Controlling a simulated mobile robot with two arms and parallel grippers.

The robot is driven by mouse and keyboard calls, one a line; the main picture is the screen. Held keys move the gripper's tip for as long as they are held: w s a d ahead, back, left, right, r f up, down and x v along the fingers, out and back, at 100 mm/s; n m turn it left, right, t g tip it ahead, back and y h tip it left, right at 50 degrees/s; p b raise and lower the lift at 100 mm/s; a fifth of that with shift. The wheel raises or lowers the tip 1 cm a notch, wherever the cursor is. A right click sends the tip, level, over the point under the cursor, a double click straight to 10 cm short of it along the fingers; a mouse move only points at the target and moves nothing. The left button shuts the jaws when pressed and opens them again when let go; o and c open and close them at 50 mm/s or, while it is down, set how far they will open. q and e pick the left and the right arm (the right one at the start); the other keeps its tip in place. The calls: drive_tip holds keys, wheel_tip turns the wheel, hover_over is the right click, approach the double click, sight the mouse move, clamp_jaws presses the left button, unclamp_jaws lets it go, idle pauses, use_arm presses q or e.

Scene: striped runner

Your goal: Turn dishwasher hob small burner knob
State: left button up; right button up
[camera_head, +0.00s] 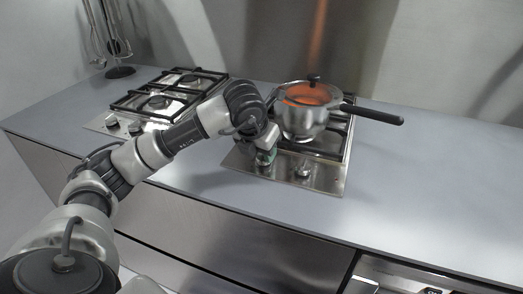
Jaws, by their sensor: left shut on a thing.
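The right hob (325,181) is a steel plate with black grates, set in the grey counter. A round metal knob (303,169) stands uncovered on its front right. My left gripper (265,158) reaches down at the hob's front left and is shut on a knob there. The gripper hides most of that knob, so its turn angle cannot be made out. My right gripper is out of view.
A steel pot (304,122) with a glass lid and a long black handle (372,115) stands on the right hob, close to my gripper. A second hob (150,112) with two knobs lies to the left. Hanging utensils (114,45) are at the back left. The counter's right side is clear.

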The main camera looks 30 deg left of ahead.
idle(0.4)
use_arm(q)
drive_tip(key=o, duration=0.9)
drive_tip(key=shift+o, duration=0.2)
drive_tip(key=v, duration=1)
drive_tip(key=shift+r, duration=0.4)
drive_tip(key=shift+s+f, duration=0.1)
drive_tip(key=shift+s, duration=0.05)
